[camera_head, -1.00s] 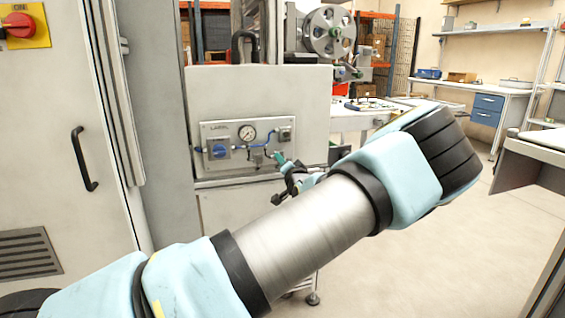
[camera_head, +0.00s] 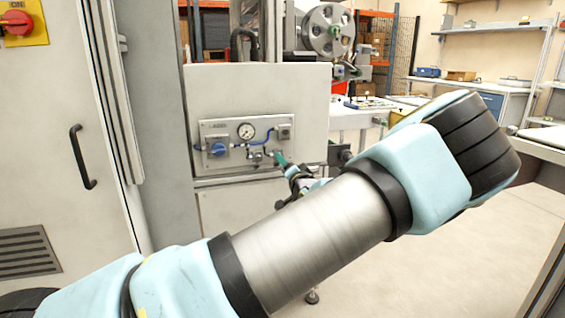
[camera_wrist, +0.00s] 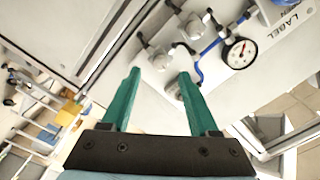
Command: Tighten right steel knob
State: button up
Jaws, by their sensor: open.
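The right steel knob (camera_wrist: 160,60) shows in the wrist view between and just past the green fingertips of my gripper (camera_wrist: 159,75). The gripper is open, with nothing held; I cannot tell whether the fingertips reach around the knob. A second steel knob (camera_wrist: 193,28) sits beside it, outside the fingers; in the head view this left knob (camera_head: 257,157) is small. In the head view my gripper (camera_head: 279,157) has its green tips at the panel's lower right, and the right knob is mostly hidden there.
The light panel (camera_head: 207,127) carries a gauge (camera_head: 246,131), a blue knob (camera_head: 217,149), blue tubing and a small grey box (camera_head: 284,132). It is mounted on a white cabinet (camera_head: 300,90). A tape reel (camera_head: 328,30) is above right. The floor at right is clear.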

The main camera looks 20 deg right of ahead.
jog(key=s, duration=0.6)
jog(key=shift+s+a, duration=0.2)
jog(key=shift+a, duration=0.25)
jog(key=w+a+f+n+g+y, duration=0.2)
jog(key=a+f+g, duration=0.15)
jog(key=a, duration=0.35)
jog(key=w+a+f+n+g+y, duration=0.1)
jog(key=w+a+f+n+g, duration=0.15)
jog(key=a+f, duration=0.4)
jog(key=s+a+n+g, duration=0.35)
jog(key=a+g, duration=0.25)
jog(key=a, duration=0.5)
jog(key=s+a+r+n+g+h, duration=0.1)
jog(key=s+a+r+g, duration=0.1)
jog(key=s+a+r, duration=0.4)
jog(key=s+a+r+n+g, duration=0.2)
jog(key=s+a+r, duration=0.1)
jog(key=s+a, duration=0.65)
notch_tip(320, 180, up, 14)
jog(key=w+p, duration=0.1)
jog(key=p, duration=1.3)
jog(key=shift+f+m+p, duration=0.15)
jog(key=shift+m+p, duration=0.15)
jog(key=shift+p, duration=0.05)
